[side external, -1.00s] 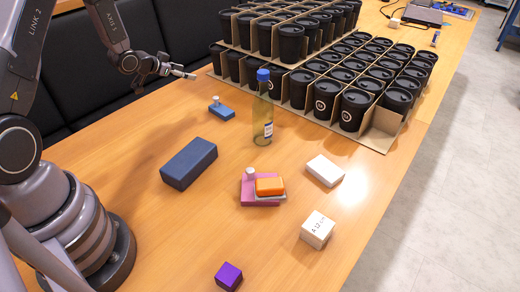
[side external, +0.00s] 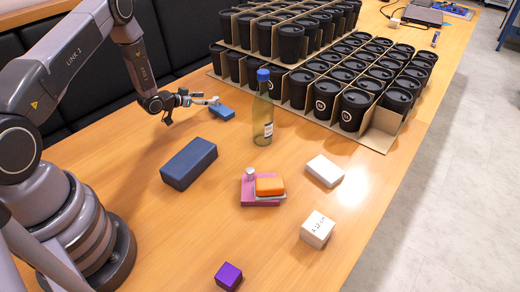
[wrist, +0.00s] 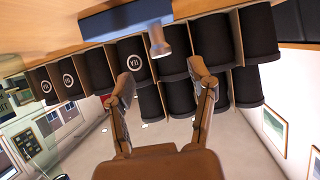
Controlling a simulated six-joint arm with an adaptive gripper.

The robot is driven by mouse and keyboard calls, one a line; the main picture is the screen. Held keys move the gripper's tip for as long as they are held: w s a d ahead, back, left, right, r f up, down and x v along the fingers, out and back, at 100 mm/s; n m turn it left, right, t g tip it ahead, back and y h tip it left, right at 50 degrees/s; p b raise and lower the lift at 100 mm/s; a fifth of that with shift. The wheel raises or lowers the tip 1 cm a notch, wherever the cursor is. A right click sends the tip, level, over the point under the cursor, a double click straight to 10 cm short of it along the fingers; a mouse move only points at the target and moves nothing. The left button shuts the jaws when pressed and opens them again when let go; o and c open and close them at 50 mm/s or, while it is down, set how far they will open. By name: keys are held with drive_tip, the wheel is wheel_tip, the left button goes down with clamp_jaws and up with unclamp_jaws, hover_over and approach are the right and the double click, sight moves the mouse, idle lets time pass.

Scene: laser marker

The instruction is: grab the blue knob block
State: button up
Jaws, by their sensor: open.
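The blue knob block (side external: 224,112) lies flat on the table, with a pale knob standing on its top. In the wrist view the block (wrist: 125,19) is at the top edge, and its knob (wrist: 158,42) points down the picture. My gripper (side external: 205,100) is low over the table, just left of the knob in the side view. In the wrist view my gripper (wrist: 162,78) is open, and the knob lies just beyond the fingertips, across the gap between them. Nothing is held. In the side view the fingertips are too small to tell contact.
Black cups (side external: 300,90) in cardboard holders fill the back. A bottle (side external: 263,120) stands right of the knob block. A larger blue block (side external: 189,163), a pink block (side external: 250,188) with smaller pieces on it, white boxes and a purple cube (side external: 228,276) lie nearer. Bare table surrounds them.

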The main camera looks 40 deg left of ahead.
sight(215, 98)
drive_tip(key=x, duration=0.5)
drive_tip(key=shift+a, duration=0.1)
clamp_jaws()
